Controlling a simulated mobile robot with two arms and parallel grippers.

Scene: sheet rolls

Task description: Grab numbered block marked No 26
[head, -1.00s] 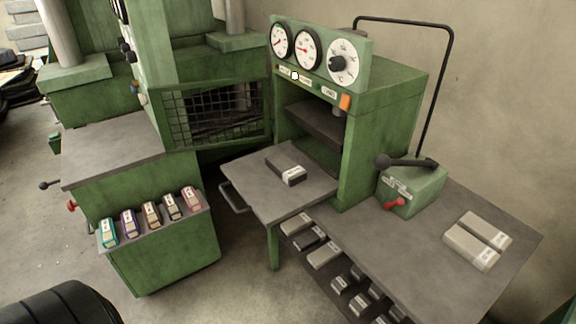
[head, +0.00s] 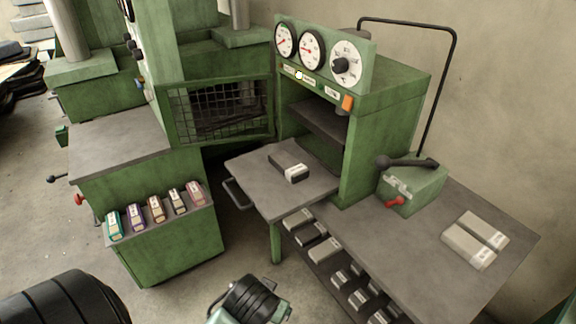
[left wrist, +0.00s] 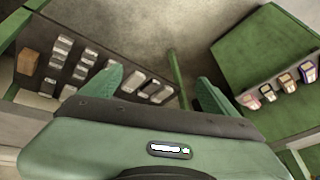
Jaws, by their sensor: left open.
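No label reading 26 can be made out; the numbers are too small. Candidate blocks stand in several places. Several coloured-edged blocks (head: 155,209) lie in a row on the left green cabinet's ledge. Several grey blocks (head: 322,251) lie on the low rack under the right table. A dark block with a pale label (head: 289,167) lies on the pulled-out plate, and two light grey blocks (head: 475,240) lie on the right table. My left gripper (left wrist: 160,88) is open and empty in the left wrist view, with the rack blocks (left wrist: 85,62) to its left and the coloured-edged blocks (left wrist: 285,84) to its right.
A green press with dials (head: 318,52) stands behind the plate (head: 262,189). A mesh door (head: 222,110) is at its left. A green box with a black lever and red knob (head: 412,187) sits on the right table (head: 405,240). Floor shows between the cabinet and rack.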

